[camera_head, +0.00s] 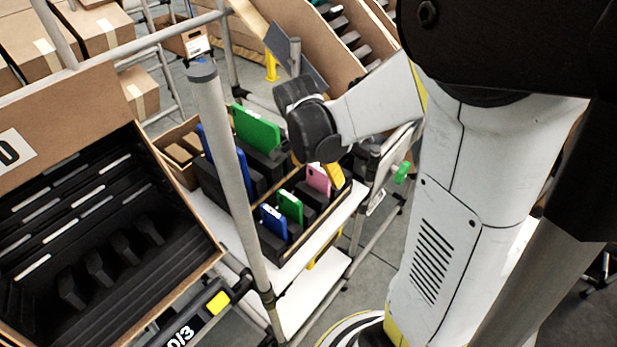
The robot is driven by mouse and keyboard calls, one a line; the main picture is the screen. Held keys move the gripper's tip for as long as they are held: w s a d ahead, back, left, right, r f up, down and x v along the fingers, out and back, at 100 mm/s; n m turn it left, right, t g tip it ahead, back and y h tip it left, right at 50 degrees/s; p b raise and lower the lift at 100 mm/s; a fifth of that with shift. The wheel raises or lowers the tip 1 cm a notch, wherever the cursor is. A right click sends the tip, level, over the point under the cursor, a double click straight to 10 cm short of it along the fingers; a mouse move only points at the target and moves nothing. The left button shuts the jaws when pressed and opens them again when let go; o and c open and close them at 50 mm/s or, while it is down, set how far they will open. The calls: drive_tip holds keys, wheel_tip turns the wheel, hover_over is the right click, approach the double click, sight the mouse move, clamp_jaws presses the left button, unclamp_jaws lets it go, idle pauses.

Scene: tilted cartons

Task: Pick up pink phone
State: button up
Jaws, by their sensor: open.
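The pink phone (319,179) stands tilted in a dark slotted carton (281,253) on a white cart shelf near the middle of the view. A yellow phone (334,176) is close to its right, and a green phone (290,206) and a blue phone (273,221) stand to its lower left. The dark joints of my arm hang just above and behind the pink phone in the picture. My gripper's fingers cannot be made out; they seem hidden by the arm. Nothing visibly touches the pink phone.
A larger green item (256,128) and a blue one (219,165) stand in the carton behind. A grey post (232,165) rises left of the phones. A big tilted carton (200,258) with black slots fills the left. More cartons stand behind.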

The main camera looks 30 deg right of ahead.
sight(318, 188)
drive_tip(key=x, duration=0.1)
drive_tip(key=b+x, duration=0.1)
drive_tip(key=x, duration=0.1)
drive_tip(key=b+x, duration=0.1)
drive_tip(key=x, duration=0.1)
drive_tip(key=shift+w+d+f, duration=0.1)
drive_tip(key=shift+w+d, duration=0.2)
drive_tip(key=c, duration=1.4)
